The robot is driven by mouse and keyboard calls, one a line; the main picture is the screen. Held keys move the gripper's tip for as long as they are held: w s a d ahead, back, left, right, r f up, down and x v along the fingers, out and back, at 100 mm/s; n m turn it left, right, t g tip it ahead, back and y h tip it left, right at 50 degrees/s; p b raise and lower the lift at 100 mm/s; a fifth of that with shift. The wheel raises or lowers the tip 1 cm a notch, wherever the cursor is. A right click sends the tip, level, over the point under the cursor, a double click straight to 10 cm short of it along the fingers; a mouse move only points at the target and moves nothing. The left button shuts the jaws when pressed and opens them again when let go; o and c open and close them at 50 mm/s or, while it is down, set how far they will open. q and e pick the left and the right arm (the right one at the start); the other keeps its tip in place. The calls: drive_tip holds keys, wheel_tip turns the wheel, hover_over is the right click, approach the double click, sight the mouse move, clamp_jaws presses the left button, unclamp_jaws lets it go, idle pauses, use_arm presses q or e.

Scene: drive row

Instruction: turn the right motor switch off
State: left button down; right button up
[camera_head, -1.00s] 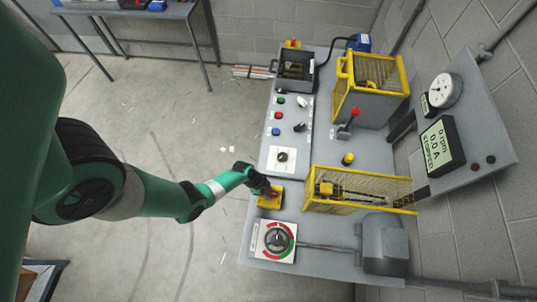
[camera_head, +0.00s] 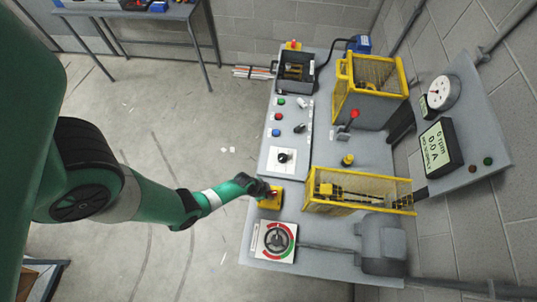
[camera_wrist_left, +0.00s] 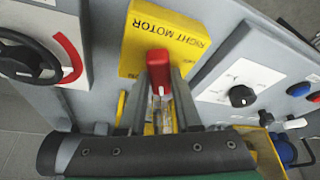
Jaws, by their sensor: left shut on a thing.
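The right motor switch is a yellow box (camera_head: 271,203) on the near left edge of the bench, with a red handle. In the left wrist view its yellow face (camera_wrist_left: 160,35) reads "RIGHT MOTOR", and the red handle (camera_wrist_left: 158,62) stands out from it. My left gripper (camera_head: 265,191) is at this switch. In the left wrist view the two fingers of my left gripper (camera_wrist_left: 160,85) are closed around the red handle, one on each side. The switch's off and on marks cannot be read. My right gripper is not in view.
A round dial with a red and green ring (camera_head: 275,240) sits just in front of the switch. A panel with a black knob (camera_head: 284,157) and coloured buttons lies behind it. A yellow mesh guard (camera_head: 358,191) stands to the right. A display (camera_head: 441,146) shows 0 rpm and 0.0 A.

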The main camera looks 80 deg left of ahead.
use_arm(q)
drive_tip(key=n+y, duration=0.1)
drive_tip(key=n, duration=0.1)
drive_tip(key=shift+d+n, duration=0.15)
drive_tip(key=shift+n, duration=0.25)
drive_tip(key=shift+w+n+g+y, duration=0.1)
drive_tip(key=shift+n+g+y, duration=0.2)
drive_tip(key=shift+n, duration=0.6)
drive_tip(key=n+b, duration=0.1)
drive_tip(key=n, duration=0.1)
drive_tip(key=n+g+y+b, duration=0.1)
drive_tip(key=n, duration=0.2)
drive_tip(key=shift+w+d+y, duration=0.1)
drive_tip(key=shift+y, duration=0.2)
drive_tip(key=shift+n+g+y, duration=0.3)
drive_tip(key=shift+n+g, duration=0.3)
drive_tip(key=shift+n, duration=1.1)
drive_tip(key=c, duration=0.6)
unclamp_jaws()
drive_tip(key=shift+r, duration=0.1)
